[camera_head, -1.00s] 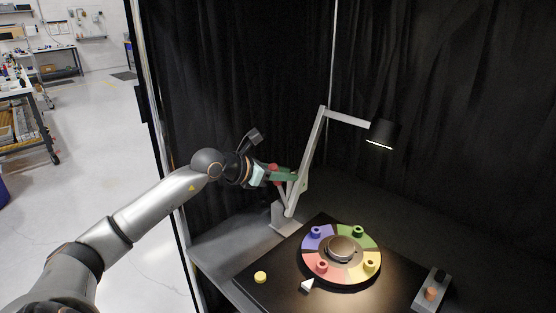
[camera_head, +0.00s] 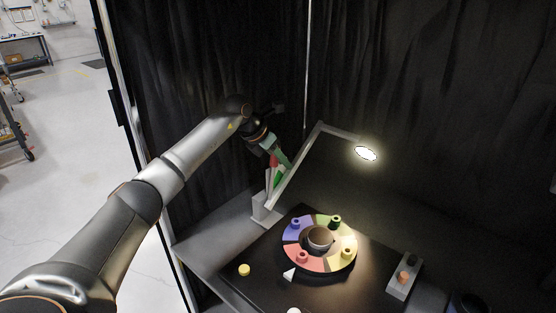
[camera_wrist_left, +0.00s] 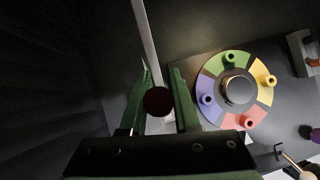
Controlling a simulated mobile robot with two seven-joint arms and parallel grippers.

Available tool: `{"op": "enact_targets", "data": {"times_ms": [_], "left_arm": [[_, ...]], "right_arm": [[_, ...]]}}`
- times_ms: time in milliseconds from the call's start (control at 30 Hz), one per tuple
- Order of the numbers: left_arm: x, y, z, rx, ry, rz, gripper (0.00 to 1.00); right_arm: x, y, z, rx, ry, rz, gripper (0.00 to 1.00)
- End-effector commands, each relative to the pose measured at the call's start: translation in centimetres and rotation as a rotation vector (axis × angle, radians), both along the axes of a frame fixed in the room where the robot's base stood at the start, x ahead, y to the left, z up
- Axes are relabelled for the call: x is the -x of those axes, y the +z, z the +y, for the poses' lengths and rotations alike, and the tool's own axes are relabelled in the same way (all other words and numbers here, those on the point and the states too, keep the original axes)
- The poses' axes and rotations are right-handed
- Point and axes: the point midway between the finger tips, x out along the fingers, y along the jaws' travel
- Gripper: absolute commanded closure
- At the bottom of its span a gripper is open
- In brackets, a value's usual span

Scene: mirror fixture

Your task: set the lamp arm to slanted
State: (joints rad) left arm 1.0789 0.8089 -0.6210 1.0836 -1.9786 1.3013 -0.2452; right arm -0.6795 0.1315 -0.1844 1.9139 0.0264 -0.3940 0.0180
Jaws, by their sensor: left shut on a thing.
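The desk lamp's grey lower arm (camera_head: 302,155) leans up to the right from its pale base (camera_head: 262,212). Its upper arm (camera_head: 342,132) slopes down to a lit lamp head (camera_head: 366,153). My left gripper (camera_head: 277,175), with green fingers, is at the lower arm, just above the base. In the left wrist view the fingers (camera_wrist_left: 160,100) are on either side of a dark round knob (camera_wrist_left: 158,101), and the lamp arm (camera_wrist_left: 146,40) runs away behind it. The exact contact is partly hidden. My right gripper does not show.
A round dial (camera_head: 296,259) with coloured sectors and several pegs lies on a dark board (camera_head: 345,290). A yellow disc (camera_head: 244,270) and a white wedge (camera_head: 289,274) lie nearby. A small control box (camera_head: 404,277) stands at right. Black curtains (camera_head: 420,90) close off the back.

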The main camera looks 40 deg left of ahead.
Motion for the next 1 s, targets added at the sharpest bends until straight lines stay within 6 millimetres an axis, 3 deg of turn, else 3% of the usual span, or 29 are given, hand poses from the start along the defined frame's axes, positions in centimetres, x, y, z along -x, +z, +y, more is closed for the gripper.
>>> {"op": "enact_targets", "data": {"times_ms": [600,633,867,1000], "left_arm": [[-0.34,-0.23,-0.03,-0.002,-0.001,0.026,1.00],[-0.34,-0.23,-0.03,-0.002,-0.001,0.026,0.67],[-0.34,-0.21,-0.04,-0.002,-0.001,0.025,0.41],[-0.34,-0.18,-0.04,-0.002,-0.001,0.025,0.41]], "right_arm": [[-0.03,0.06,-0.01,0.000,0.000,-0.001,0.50],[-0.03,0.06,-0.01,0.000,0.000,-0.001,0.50],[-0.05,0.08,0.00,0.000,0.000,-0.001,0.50],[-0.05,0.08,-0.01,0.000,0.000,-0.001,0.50]]}}
